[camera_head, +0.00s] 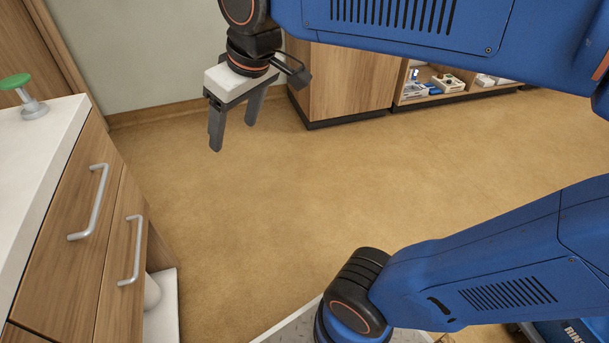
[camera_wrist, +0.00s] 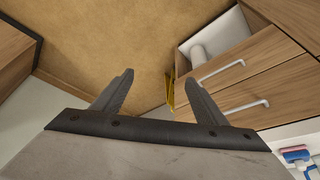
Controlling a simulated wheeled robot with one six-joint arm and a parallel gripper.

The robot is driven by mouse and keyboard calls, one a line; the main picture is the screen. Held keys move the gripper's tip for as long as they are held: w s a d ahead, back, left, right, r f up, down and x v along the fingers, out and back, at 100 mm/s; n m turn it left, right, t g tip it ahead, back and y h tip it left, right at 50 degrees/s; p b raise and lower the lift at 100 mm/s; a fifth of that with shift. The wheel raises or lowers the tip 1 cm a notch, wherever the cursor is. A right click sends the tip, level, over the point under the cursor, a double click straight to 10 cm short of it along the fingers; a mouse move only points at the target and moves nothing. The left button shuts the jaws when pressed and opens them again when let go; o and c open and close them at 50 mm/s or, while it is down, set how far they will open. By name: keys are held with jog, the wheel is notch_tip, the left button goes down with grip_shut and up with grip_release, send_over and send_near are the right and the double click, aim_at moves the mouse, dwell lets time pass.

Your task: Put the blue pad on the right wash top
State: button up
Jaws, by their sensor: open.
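My gripper (camera_head: 233,134) hangs with its fingers pointing down over the open floor, its two fingers apart and nothing between them. In the wrist view, my gripper (camera_wrist: 158,77) also shows open and empty. I cannot make out the blue pad for sure in either view. A small blue and pink item (camera_wrist: 296,156) lies at the lower right of the wrist view, too small to name. I cannot tell which surface is the right wash top; a white counter top (camera_head: 45,150) over wooden drawers stands at the left of the head view.
A green-topped metal fitting (camera_head: 18,82) stands on the white counter. Drawer handles (camera_head: 92,203) stick out towards the floor. A wooden cabinet (camera_head: 345,80) and a low shelf with small boxes (camera_head: 447,83) stand at the back. The floor (camera_head: 260,220) between is clear.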

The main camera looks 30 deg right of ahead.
jog(key=s+d+f+m+h, duration=0.1)
jog(key=s+d+f+m, duration=0.3)
jog(key=s+d+f, duration=0.5)
notch_tip(320, 180, down, 3)
jog(key=shift+d+f+t+h, duration=0.1)
jog(key=shift+d+t+h, duration=0.25)
jog(key=shift+d, duration=0.4)
jog(key=shift+s, duration=0.1)
